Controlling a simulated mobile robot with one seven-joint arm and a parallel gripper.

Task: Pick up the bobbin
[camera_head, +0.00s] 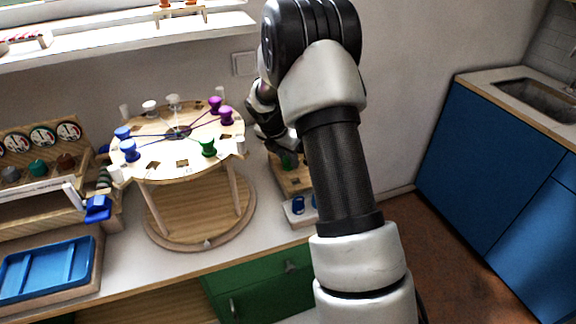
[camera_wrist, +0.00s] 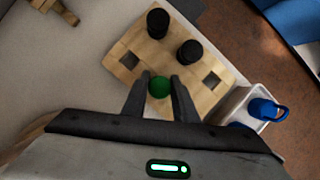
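In the wrist view, a green round-topped bobbin (camera_wrist: 159,88) sits between the two fingertips of my gripper (camera_wrist: 160,80), over the near part of a small wooden board. The fingers lie close along both sides of it. I cannot tell whether they press on it, or whether it stands in the board or just above it.
The wooden board (camera_wrist: 128,60) has square holes and two black cylinders (camera_wrist: 157,24). A white tray (camera_wrist: 236,104) with blue pieces is beside it. In the head view, a round pegged stand (camera_head: 160,160) with coloured spools is left of my arm. A blue tray (camera_head: 45,270) lies farther left.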

